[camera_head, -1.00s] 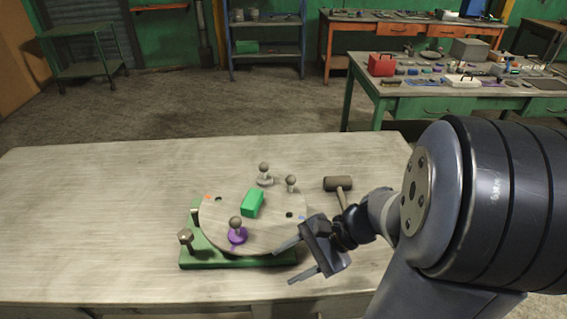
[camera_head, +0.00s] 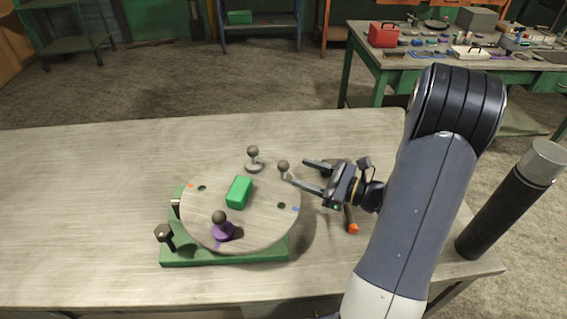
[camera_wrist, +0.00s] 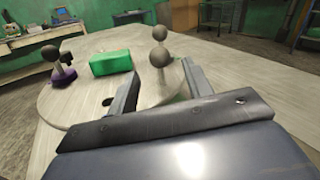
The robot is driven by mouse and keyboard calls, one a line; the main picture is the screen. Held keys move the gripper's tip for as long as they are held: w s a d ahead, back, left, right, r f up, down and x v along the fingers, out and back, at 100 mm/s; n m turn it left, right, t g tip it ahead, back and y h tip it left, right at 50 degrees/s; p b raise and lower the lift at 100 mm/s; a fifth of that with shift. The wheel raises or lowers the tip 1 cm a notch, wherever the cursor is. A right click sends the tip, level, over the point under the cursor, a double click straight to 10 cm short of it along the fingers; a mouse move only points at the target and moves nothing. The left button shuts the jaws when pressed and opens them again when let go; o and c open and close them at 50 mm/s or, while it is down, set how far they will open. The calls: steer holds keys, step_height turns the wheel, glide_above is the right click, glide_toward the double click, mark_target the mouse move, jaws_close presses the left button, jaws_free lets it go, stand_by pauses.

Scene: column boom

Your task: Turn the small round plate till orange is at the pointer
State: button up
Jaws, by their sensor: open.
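The small round plate (camera_head: 262,225) lies on a green base (camera_head: 190,257) on the workbench. An orange mark (camera_head: 190,186) is on its far-left rim, a blue mark (camera_head: 295,209) on its right rim and a purple mark (camera_head: 217,246) at the front. Upright knobs stand on it: a purple-based knob (camera_head: 221,228), a grey back knob (camera_head: 253,160) and a right knob (camera_head: 283,168).
A green block (camera_head: 239,192) sits on the plate. A dark-headed knob (camera_head: 164,235) stands at the base's front-left corner. A mallet, partly hidden by my gripper, shows its orange handle end (camera_head: 353,228). The bench's left side is clear.

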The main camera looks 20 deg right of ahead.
mark_target(283, 166)
steer(key=p+x, duration=0.1)
steer(key=x, duration=0.6)
steer(key=shift+s+d, duration=0.1)
jaws_close()
stand_by(0.4)
